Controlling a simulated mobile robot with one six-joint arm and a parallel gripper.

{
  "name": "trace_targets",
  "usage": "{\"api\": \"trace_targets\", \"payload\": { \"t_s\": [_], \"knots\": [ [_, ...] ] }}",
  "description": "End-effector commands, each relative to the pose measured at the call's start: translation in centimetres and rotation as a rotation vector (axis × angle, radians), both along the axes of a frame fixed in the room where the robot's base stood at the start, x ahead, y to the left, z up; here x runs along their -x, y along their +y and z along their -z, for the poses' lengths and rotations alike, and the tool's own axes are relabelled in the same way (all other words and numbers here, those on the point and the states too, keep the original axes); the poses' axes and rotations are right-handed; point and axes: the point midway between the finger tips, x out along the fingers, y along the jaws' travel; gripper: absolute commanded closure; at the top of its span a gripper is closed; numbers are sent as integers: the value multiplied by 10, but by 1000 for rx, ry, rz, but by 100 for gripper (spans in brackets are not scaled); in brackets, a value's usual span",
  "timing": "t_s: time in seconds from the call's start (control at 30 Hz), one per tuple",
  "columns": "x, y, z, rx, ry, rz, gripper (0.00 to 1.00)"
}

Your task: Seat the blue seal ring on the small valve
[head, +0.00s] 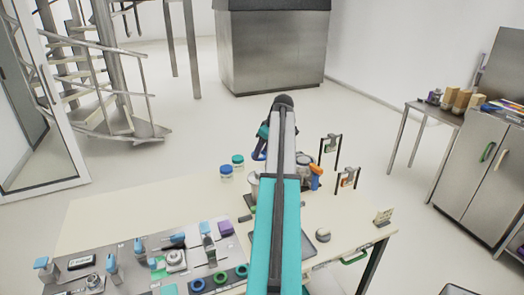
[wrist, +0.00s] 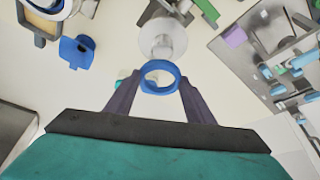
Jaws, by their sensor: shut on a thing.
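The blue seal ring (wrist: 160,90) is between the fingertips of my gripper (wrist: 160,77) in the wrist view. The two dark fingers close on it from either side, and its opening shows. Just above it in that view is a silver round part with a pale flange (wrist: 165,40). It looks like a valve, but I cannot tell whether it is the small one. The ring appears apart from it, though the depth is unclear.
In the head view, a grey mat (head: 140,270) at front left carries several blue-handled parts and a silver valve (head: 176,259). A green ring (head: 241,271) lies near its right edge. Two lidded jars (head: 226,172) stand behind. The pale tabletop (head: 110,212) is clear at back left.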

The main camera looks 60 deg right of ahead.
Motion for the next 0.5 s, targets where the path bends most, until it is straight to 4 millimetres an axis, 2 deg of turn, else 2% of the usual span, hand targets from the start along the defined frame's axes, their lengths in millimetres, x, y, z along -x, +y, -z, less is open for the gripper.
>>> {"api": "trace_targets", "payload": {
  "t_s": [0.27, 0.5],
  "knots": [
    [0, 0, 1, 1, 0, 1, 67],
    [1, 0, 10, 0, 1, 1, 67]
  ]
}}
